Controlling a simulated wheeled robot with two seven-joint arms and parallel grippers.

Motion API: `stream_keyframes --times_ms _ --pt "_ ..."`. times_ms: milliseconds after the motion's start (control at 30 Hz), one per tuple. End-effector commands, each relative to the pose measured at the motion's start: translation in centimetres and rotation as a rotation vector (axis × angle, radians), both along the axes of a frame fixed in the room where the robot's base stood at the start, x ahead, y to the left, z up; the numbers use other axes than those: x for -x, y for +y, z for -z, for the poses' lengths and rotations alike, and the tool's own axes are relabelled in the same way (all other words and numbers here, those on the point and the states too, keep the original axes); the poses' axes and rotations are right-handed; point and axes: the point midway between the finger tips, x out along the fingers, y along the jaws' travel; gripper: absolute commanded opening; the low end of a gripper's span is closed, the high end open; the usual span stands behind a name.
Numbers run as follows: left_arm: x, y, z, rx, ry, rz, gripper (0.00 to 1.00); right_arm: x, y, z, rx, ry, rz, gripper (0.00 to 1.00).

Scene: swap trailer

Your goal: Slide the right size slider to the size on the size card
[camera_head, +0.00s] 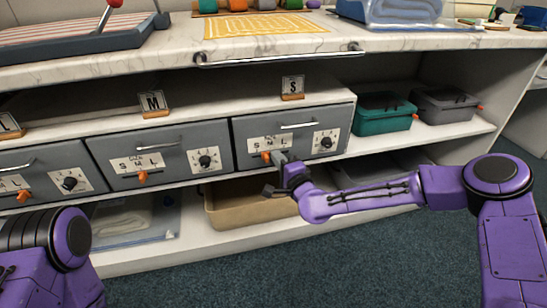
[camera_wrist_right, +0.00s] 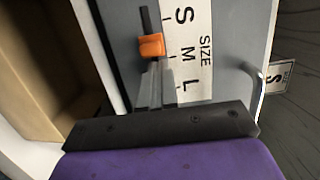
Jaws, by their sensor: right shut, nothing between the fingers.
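The rightmost grey drawer (camera_head: 240,130) has a white size strip marked S, M, L, with an orange slider (camera_head: 266,156) below it. In the right wrist view the orange slider (camera_wrist_right: 151,46) sits on its dark track, near M and slightly toward S. A size card (camera_head: 292,87) reading S stands above this drawer; it also shows in the right wrist view (camera_wrist_right: 278,77). My right gripper (camera_head: 281,160) is shut, with its fingertips (camera_wrist_right: 154,72) close beside the slider on the L side; I cannot tell whether they touch. My left gripper is out of view.
Two more drawers stand to the left, with an M card (camera_head: 153,102), an L card (camera_head: 9,126) and their own orange sliders (camera_head: 143,178). A dial (camera_head: 326,142) and handle (camera_head: 298,125) are on the right drawer. A tan bin (camera_head: 235,215) sits below, teal box (camera_head: 384,112) right.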

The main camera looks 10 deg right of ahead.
Motion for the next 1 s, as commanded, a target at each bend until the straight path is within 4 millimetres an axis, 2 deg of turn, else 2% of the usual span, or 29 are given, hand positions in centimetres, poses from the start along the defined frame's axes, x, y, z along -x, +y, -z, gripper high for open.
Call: stream_keyframes --times_ms 33,467,667,900,1000 --pt "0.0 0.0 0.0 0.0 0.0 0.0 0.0 0.0 0.6 -0.4 0.002 -0.01 -0.011 0.0" --pt "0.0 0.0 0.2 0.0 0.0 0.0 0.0 0.1 1.9 -0.2 0.002 -0.006 -0.008 0.0" --pt "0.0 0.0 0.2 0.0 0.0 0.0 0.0 0.1 1.4 -0.2 0.002 -0.005 -0.005 0.0" --pt "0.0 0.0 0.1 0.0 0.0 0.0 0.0 0.0 -0.4 -0.1 0.001 -0.002 0.009 0.0" --pt "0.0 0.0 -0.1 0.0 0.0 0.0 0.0 0.6 -0.7 -0.1 0.0 0.0 0.013 0.0"
